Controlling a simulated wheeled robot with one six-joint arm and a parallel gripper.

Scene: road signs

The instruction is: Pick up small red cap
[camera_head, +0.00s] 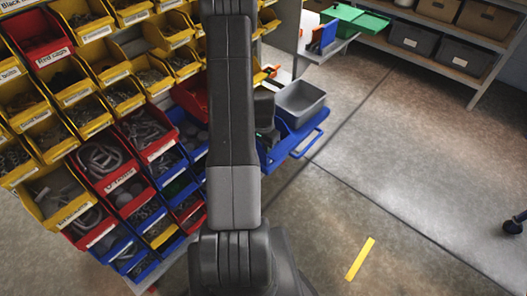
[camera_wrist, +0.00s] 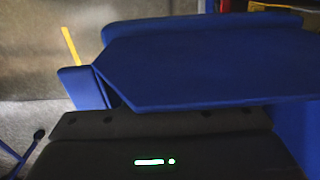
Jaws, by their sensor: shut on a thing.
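No small red cap can be made out in either view. A red bin labelled "Red caps" (camera_head: 41,40) sits at the upper left of the rack in the head view; its contents are too small to tell. My gripper's dark body (camera_wrist: 160,150), with green lights, fills the bottom of the wrist view. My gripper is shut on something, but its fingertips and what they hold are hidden. A large blue panel (camera_wrist: 205,65) lies right in front of it. In the head view my arm covers part of the scene around the gripper.
A rack of yellow, red and blue bins (camera_head: 125,125) fills the left. A grey tub (camera_head: 300,100) stands by a blue tray (camera_head: 300,145) right of my arm. Shelving with dark boxes (camera_head: 420,38) is at the back right.

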